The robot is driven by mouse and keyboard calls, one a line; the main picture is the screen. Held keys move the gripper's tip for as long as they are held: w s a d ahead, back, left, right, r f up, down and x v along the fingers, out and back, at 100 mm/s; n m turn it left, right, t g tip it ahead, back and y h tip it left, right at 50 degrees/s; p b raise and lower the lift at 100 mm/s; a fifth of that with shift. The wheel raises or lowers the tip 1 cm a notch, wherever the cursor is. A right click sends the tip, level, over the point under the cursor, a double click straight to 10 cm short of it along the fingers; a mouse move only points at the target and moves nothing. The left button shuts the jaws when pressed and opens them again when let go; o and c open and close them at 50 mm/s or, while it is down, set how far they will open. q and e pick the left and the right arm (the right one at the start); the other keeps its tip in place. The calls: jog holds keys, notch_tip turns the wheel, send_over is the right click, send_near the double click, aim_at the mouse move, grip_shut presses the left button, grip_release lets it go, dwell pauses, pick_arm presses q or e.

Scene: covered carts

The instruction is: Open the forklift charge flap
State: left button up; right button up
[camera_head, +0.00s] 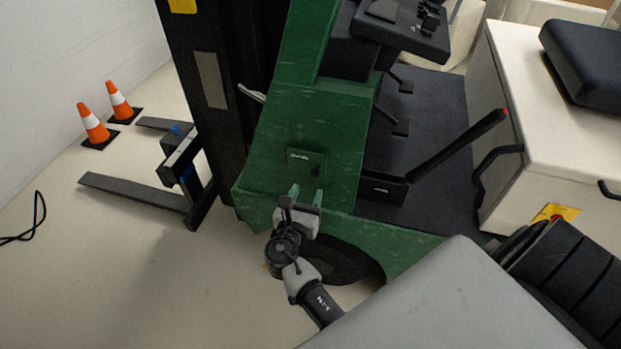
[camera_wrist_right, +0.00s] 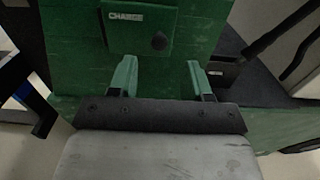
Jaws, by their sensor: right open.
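The charge flap (camera_head: 300,164) is a green square panel on the forklift's green side, with a small white label. It looks closed. In the right wrist view the flap (camera_wrist_right: 130,30) is at the top, with the word CHARGE and a dark round spot at its lower right. My right gripper (camera_head: 307,194) is just below the flap in the head view, its fingers pointing up at it. In the right wrist view the gripper (camera_wrist_right: 160,78) has its two green-tinted fingers apart, with nothing between them. My left gripper is not in view.
The dark mast (camera_head: 225,95) and the forks (camera_head: 135,191) are left of the flap. Two orange cones (camera_head: 92,124) stand by the wall. A black lever (camera_head: 455,147) rises from the footwell at the right. Open floor lies at the lower left.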

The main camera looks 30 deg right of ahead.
aim_at(314, 174)
jog(key=b+x, duration=0.1)
jog(key=x, duration=0.5)
jog(key=shift+w, duration=0.1)
jog(key=shift+c, duration=0.3)
grip_shut()
